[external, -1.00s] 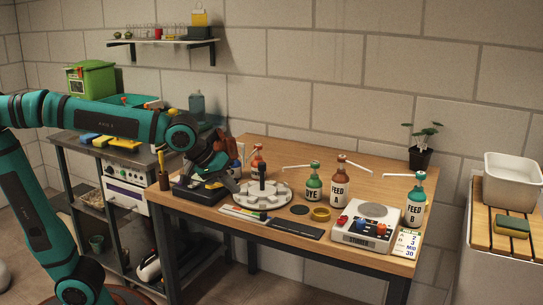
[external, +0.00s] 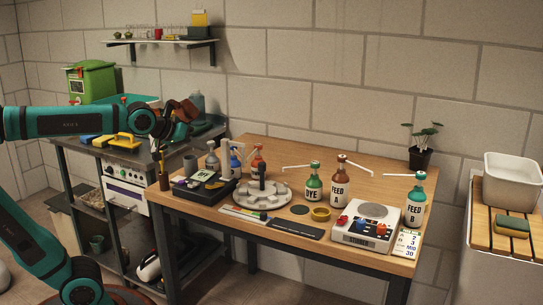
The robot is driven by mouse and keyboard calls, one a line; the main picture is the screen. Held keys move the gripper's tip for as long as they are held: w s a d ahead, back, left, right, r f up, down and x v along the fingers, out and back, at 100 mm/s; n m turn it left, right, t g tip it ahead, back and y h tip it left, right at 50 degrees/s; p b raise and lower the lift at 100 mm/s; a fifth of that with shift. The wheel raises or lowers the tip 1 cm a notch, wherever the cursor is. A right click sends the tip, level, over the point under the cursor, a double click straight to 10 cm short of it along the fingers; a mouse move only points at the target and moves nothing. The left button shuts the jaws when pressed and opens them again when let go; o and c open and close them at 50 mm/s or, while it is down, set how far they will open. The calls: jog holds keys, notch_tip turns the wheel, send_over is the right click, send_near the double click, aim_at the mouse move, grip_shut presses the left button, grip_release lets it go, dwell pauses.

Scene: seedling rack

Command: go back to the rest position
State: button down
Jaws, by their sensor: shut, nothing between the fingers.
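My gripper (external: 185,112) is at the upper left, raised above the left end of the wooden table and in front of the metal counter. Its fingers are small and partly hidden in this view; they look shut, with nothing seen held. The arm reaches in level from the left edge. The gripper is apart from the bottles and the black tray (external: 205,197) below it.
The wooden table (external: 300,160) holds a grey round carousel (external: 262,192), DYE bottle (external: 313,185), FEED A bottle (external: 339,185), FEED B bottle (external: 415,205) and a stirrer (external: 350,233). A green bin (external: 95,80) stands on the counter. A wall shelf (external: 165,42) is above.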

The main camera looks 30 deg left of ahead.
jog(key=s+a+r+t+y, duration=0.2)
jog(key=a, duration=0.6)
jog(key=s+a+r+t+y, duration=0.2)
jog(key=a+r+t, duration=0.1)
jog(key=a, duration=0.5)
jog(key=s+a+r+t+y, duration=0.2)
jog(key=a+r+t, duration=0.1)
jog(key=a, duration=0.5)
jog(key=shift+a+r+n, duration=0.2)
jog(key=shift+a+n, duration=0.1)
jog(key=shift+n, duration=0.1)
jog(key=c, duration=2.1)
grip_release()
